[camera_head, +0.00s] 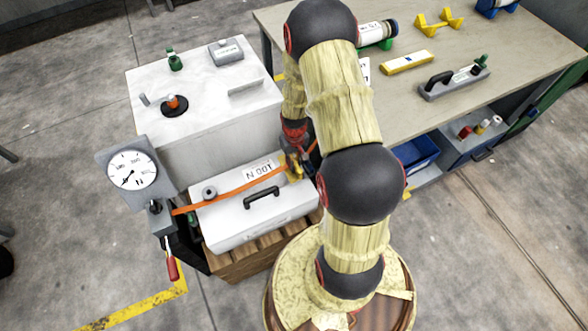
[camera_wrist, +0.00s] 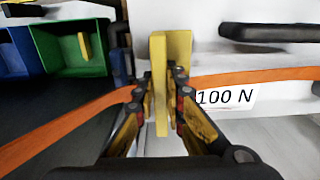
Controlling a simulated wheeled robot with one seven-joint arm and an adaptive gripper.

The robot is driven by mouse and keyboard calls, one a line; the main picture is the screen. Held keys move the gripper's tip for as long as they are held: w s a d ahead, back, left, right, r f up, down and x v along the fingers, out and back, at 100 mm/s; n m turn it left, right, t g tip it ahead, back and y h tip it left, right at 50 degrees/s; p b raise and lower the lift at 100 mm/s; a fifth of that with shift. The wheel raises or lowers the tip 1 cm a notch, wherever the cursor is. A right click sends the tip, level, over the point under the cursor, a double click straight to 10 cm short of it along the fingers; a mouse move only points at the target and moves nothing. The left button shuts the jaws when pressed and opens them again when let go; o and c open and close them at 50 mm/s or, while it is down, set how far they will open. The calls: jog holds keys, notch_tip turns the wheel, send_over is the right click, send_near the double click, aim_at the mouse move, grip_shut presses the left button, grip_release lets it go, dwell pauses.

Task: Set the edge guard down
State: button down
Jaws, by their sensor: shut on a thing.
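The yellow edge guard (camera_wrist: 160,85) is upright between the two fingers of my gripper (camera_wrist: 165,95) in the wrist view. The fingers are shut on it. In the head view, the guard (camera_head: 294,167) shows small beside my arm, at the right end of the white case (camera_head: 225,226). An orange strap (camera_head: 238,193) runs across the case top and also shows in the wrist view (camera_wrist: 275,76), passing behind the guard. Whether the guard touches the strap or the case I cannot tell. My gripper in the head view (camera_head: 297,155) is partly hidden by my arm.
A gauge (camera_head: 131,170) with a red-handled lever (camera_head: 172,268) stands left of the case. A black handle (camera_head: 261,197) rises from its lid, near a 100 N label (camera_wrist: 224,97). A white cabinet (camera_head: 207,138) stands behind. The workbench (camera_head: 440,50) at right holds several items.

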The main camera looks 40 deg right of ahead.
notch_tip(320, 180, down, 4)
jog(key=shift+r+b, duration=0.25)
jog(key=shift+b, duration=0.4)
jog(key=shift+r, duration=0.1)
jog(key=c, duration=2)
grip_release()
jog(key=shift+o, duration=0.8)
